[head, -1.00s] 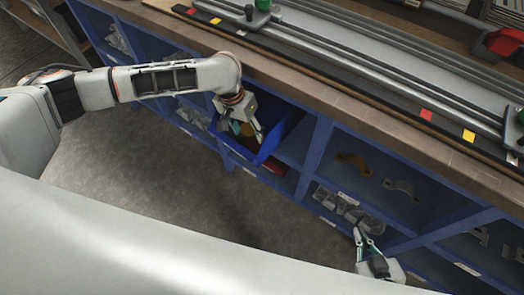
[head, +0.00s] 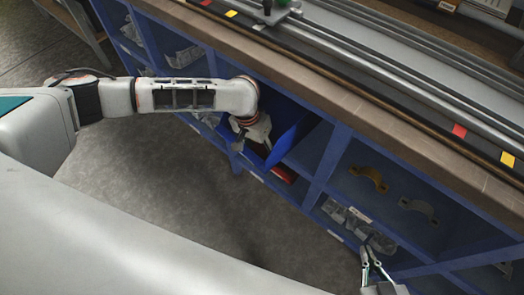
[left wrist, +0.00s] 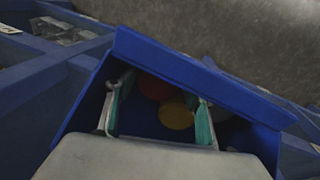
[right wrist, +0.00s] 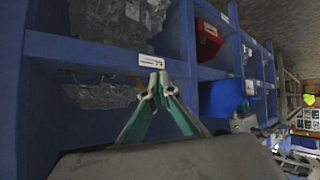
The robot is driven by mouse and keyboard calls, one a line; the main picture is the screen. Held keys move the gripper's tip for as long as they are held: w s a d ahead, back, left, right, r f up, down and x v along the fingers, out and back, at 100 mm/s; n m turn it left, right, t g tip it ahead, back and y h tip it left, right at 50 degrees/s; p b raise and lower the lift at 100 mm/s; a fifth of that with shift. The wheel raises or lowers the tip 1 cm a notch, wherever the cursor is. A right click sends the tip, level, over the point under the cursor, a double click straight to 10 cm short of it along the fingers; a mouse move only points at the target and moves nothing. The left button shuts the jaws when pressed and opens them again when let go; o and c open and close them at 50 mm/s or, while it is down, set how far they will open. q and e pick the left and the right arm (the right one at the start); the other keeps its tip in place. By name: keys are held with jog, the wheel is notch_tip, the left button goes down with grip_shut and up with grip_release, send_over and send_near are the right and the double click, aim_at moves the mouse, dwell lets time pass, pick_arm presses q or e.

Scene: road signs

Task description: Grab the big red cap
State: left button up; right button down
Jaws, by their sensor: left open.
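The big red cap (left wrist: 153,86) lies inside a blue bin (left wrist: 185,66) in the left wrist view, partly in shadow. A yellow round piece (left wrist: 176,116) lies beside it, nearer the right finger. My left gripper (left wrist: 157,110) is open, its two fingers reaching into the bin on either side of these pieces. Nothing is held between them. In the head view my left gripper (head: 256,138) points down into the blue bin (head: 291,130), and the bin's contents are mostly hidden. My right gripper (right wrist: 156,88) is shut and empty near the shelves; it also shows in the head view (head: 371,262).
Blue shelving (head: 330,165) under a workbench edge (head: 360,120) surrounds the bin. A red bin (head: 284,173) sits below it. Brackets (head: 370,177) and bags of grey parts (head: 350,218) fill compartments at right. The floor (head: 170,190) in front is clear.

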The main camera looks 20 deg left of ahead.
pick_arm(q)
jog(key=shift+r, duration=0.1)
jog(key=c, duration=0.5)
jog(key=shift+o, duration=0.2)
